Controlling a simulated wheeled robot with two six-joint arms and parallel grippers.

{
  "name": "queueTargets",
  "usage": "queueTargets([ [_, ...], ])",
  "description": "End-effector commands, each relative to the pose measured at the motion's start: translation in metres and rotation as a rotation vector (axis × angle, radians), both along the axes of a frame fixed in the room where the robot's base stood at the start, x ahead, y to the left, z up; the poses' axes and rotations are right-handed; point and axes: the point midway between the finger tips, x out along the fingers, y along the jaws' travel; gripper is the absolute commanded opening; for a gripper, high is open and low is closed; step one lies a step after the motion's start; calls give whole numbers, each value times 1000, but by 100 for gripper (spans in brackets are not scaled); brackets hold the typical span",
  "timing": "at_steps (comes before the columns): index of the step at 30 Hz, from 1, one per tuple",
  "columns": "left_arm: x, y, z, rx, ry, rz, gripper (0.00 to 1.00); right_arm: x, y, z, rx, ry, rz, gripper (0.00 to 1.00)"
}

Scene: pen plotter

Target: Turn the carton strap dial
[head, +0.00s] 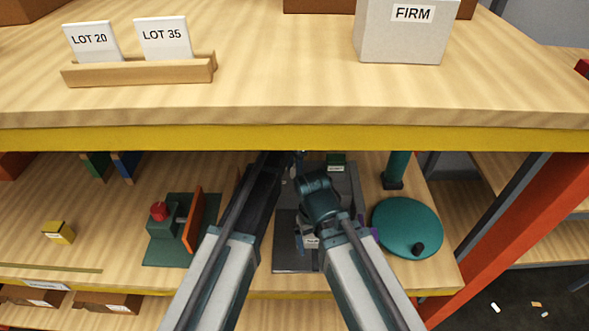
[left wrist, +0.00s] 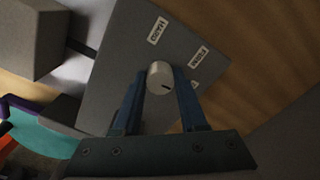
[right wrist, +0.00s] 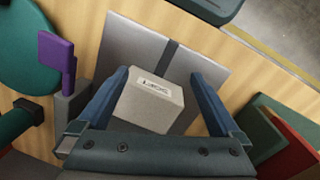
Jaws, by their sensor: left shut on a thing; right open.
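The strap dial (left wrist: 159,73) is a round silver knob with a dark pointer mark, on a grey panel (left wrist: 118,75). My left gripper (left wrist: 161,88) is shut on the knob, one blue finger on each side. A pale carton (right wrist: 150,103) with a small label sits on a grey plate (right wrist: 140,42). My right gripper (right wrist: 160,73) is open, its fingers on either side of the carton. In the head view my arms hide much of the machine.
The upper shelf (head: 270,95) overhangs the work. On it stand a grey FIRM box (head: 400,35) and a wooden card holder (head: 140,72). Below, a teal turntable (head: 407,225) is at the right; a green device with a red button (head: 158,211) and a yellow block (head: 58,232) are at the left.

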Motion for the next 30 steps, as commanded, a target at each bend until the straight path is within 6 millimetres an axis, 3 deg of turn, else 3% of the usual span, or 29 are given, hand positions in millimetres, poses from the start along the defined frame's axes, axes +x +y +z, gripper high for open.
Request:
queueTargets([
  [21, 0, 0, 0, 1, 1, -66, 0, 0, 0, 0, 0, 0, 0, 100],
  [22, 0, 0, 0, 0, 0, -66, 45, 0, 0, 0, 0, 0, 0, 100],
  [26, 0, 0, 0, 0, 0, -65, 69, 0, 0, 0, 0, 0, 0, 100],
  [30, 0, 0, 0, 0, 0, -65, 72, 0, 0, 0, 0, 0, 0, 100],
])
